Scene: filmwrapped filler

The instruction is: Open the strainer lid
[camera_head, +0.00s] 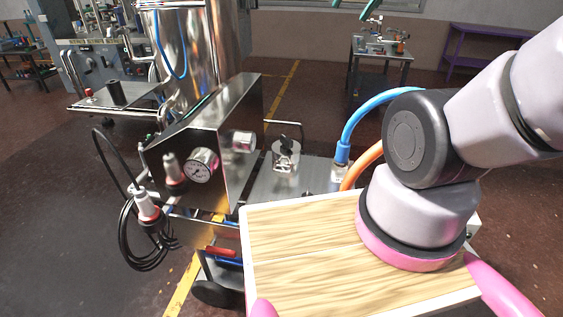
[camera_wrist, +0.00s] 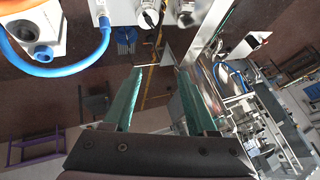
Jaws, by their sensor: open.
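A small metal canister (camera_head: 285,157) with a clamp-like fitting and a dark handle on top stands on the steel deck of the machine in the head view. It looks like the strainer; its lid (camera_head: 286,144) appears seated on it. In the wrist view, a metal fitting (camera_wrist: 148,12) at the top edge may be the same part, cut off by the frame. My gripper (camera_wrist: 158,70) is open, its two green fingers apart with nothing between them. In the head view, only green fingertips (camera_head: 370,9) show at the top edge, well above and right of the canister.
Left of the canister stands a slanted steel control box (camera_head: 232,150) with a pressure gauge (camera_head: 202,165), below a tall steel tank (camera_head: 195,50). A blue hose (camera_head: 365,115) and an orange hose (camera_head: 360,165) rise to its right. A small table (camera_head: 380,50) stands behind.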

